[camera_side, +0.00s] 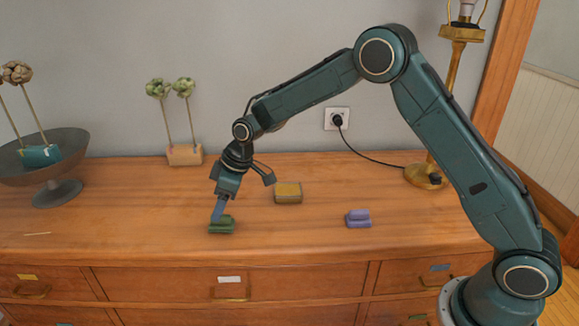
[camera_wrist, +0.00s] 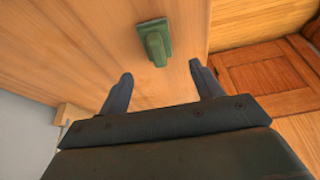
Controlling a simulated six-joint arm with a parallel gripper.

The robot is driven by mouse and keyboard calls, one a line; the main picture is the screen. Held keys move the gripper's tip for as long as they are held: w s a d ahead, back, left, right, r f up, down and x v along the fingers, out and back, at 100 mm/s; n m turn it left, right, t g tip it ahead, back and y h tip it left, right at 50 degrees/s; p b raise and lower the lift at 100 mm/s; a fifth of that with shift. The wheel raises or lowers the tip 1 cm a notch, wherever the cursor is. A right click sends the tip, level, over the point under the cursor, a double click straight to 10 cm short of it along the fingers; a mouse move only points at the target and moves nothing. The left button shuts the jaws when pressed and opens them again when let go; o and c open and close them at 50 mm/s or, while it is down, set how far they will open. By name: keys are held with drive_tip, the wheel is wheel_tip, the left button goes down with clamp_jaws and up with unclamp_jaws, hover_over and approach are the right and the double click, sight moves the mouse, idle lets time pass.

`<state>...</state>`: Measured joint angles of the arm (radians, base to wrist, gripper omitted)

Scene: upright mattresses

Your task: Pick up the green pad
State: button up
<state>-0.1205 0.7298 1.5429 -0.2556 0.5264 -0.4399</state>
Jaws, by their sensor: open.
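The green pad (camera_side: 222,229) sits on the wooden dresser top near its front edge, left of centre in the side view. It has a wide base with a narrower upright part on top. It also shows in the wrist view (camera_wrist: 155,41), at the top middle. My gripper (camera_side: 218,212) points down right at the pad in the side view. In the wrist view my gripper (camera_wrist: 160,82) has its two fingers spread apart with nothing between them, and the pad appears beyond the fingertips. I cannot tell whether a finger touches the pad.
A yellow pad (camera_side: 288,192) lies behind and right of the green pad, and a purple pad (camera_side: 358,218) lies farther right. A wooden block with two flower stems (camera_side: 185,154), a grey bowl (camera_side: 58,165) and a brass lamp (camera_side: 427,176) stand farther back. The front left is mostly clear.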

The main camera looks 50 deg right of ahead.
drive_tip(key=shift+w+a+f, duration=0.1)
drive_tip(key=shift+f, duration=0.2)
drive_tip(key=shift+x, duration=2.5)
drive_tip(key=c, duration=1.2)
drive_tip(key=shift+r, duration=0.2)
wheel_tip(320, 180, up, 20)
drive_tip(key=shift+f, duration=0.15)
